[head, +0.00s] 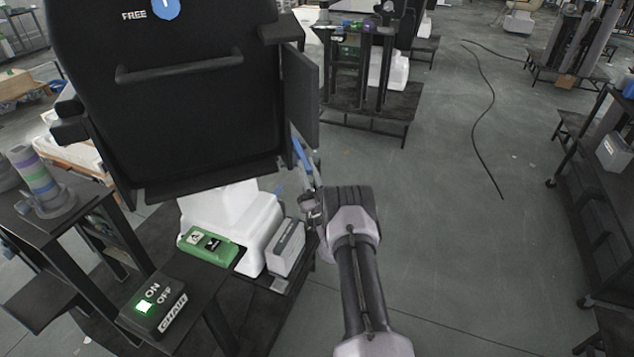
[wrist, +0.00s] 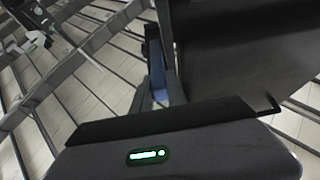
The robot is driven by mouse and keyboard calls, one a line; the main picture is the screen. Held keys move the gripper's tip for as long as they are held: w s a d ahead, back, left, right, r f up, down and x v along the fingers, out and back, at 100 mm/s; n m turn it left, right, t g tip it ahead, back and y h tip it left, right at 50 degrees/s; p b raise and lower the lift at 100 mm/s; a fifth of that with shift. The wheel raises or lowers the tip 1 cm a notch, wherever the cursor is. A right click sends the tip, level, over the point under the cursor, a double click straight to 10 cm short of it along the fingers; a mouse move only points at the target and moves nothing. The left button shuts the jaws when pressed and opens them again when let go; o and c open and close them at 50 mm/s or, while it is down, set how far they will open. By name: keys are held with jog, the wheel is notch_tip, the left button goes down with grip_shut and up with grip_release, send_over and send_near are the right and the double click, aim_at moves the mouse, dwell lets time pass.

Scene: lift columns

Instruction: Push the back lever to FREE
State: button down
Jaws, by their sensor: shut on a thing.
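The chair's black backrest (head: 190,120) fills the upper left of the head view, with a white FREE label and a blue round mark at its top. A blue lever (head: 301,155) stands at its right lower side, slanting down toward my gripper. The lever also shows in the wrist view (wrist: 158,82), running down to my gripper's dark body. My gripper (head: 309,203) is at the lever's lower end, shut on it. The fingertips are small and partly hidden, so the exact grip point is unclear.
A white base (head: 232,215) stands below the backrest, with a green box (head: 208,246) and a grey box (head: 288,247) beside it. A CHAIR ON/OFF switch box (head: 153,305) is lit green at ON. Open floor lies to the right, crossed by a cable (head: 484,105).

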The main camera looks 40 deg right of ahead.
jog(key=shift+w+f+t, duration=0.15)
jog(key=shift+f+t, duration=0.4)
jog(key=shift+t, duration=0.05)
jog(key=c, duration=1.3)
grip_release()
jog(key=shift+w, duration=0.15)
jog(key=shift+f, duration=0.1)
